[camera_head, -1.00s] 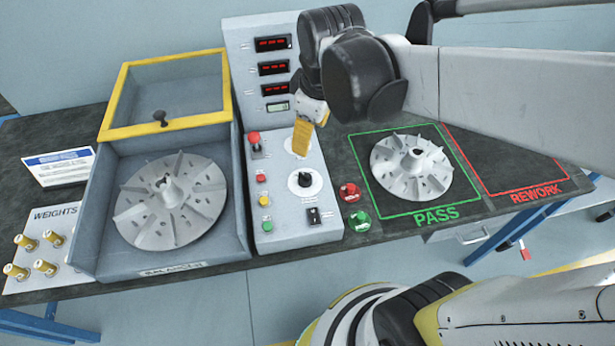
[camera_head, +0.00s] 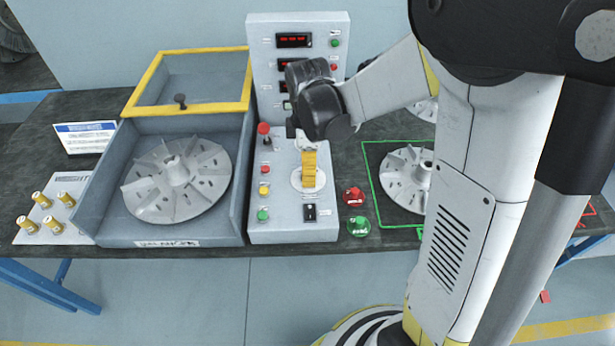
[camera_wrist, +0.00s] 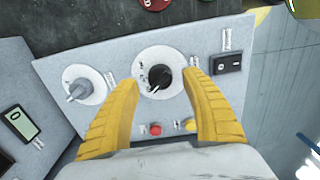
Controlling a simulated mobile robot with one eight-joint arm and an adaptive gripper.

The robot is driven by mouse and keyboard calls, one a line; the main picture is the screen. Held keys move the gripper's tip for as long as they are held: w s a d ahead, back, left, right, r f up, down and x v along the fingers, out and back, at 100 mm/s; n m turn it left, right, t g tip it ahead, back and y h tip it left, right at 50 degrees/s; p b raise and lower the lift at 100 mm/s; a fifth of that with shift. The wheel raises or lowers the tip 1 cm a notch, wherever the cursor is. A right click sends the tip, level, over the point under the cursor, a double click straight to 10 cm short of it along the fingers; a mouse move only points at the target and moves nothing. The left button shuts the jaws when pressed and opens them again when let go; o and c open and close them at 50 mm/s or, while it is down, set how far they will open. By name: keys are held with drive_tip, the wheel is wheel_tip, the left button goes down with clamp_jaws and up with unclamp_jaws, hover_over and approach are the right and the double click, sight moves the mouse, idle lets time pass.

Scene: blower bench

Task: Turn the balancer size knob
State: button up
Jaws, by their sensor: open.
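The balancer control panel (camera_head: 270,228) carries two rotary knobs. A black knob (camera_wrist: 160,77) on a round white dial with printed marks is centred in the wrist view. A grey knob (camera_wrist: 79,91) on a plainer white dial is to its left. I cannot read which label says size. My gripper (camera_wrist: 163,81) is open, its yellow fingers on either side of the black knob; contact cannot be told. In the head view my gripper (camera_head: 308,178) is over the lower dial (camera_head: 297,184) and hides the black knob. The grey knob is hidden there too.
A black rocker switch (camera_head: 310,212) sits just below the dial. A red-topped control (camera_head: 263,131) and small buttons line the panel's left side. The balancer tub with a fan wheel (camera_head: 176,180) is left.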

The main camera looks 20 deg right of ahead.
drive_tip(key=shift+f, duration=0.95)
clamp_jaws()
